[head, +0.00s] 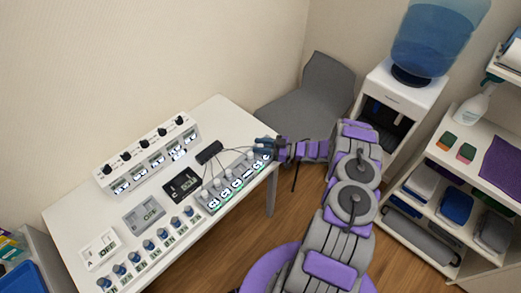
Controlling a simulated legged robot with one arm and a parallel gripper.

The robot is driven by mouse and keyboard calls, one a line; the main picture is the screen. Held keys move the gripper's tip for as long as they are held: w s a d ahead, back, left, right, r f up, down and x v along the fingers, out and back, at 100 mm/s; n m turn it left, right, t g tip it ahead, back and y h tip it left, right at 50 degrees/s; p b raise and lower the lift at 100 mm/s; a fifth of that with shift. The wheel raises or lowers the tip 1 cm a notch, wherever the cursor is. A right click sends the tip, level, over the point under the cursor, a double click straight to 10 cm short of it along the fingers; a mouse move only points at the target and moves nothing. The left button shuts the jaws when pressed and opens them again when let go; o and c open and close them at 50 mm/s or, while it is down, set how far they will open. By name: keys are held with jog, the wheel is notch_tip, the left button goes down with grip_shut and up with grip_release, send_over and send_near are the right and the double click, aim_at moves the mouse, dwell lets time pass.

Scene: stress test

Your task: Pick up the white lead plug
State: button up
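My gripper (266,146), dark blue at its tip, is at the table's right edge, by the far right end of a grey panel (236,183) with several white-and-black labelled slots. Several small white plugs (217,183) stand in a row along the panel's back edge. Thin dark leads run from a black block (209,152) towards them. My gripper is close to the right end of this row, and its fingers cover that spot. I cannot tell whether they touch or hold a plug. The fingers are too small to show their opening.
The white table (222,112) also holds a white box with black knobs (150,156), a black display unit (183,185), a grey switch plate (144,212) and a row of blue knobs (148,245). A grey chair (312,100), water dispenser (398,98) and shelf (435,205) stand beyond.

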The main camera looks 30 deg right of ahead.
jog(key=shift+w+a, duration=0.1)
jog(key=shift+a, duration=0.05)
grip_shut()
dwell(0.4)
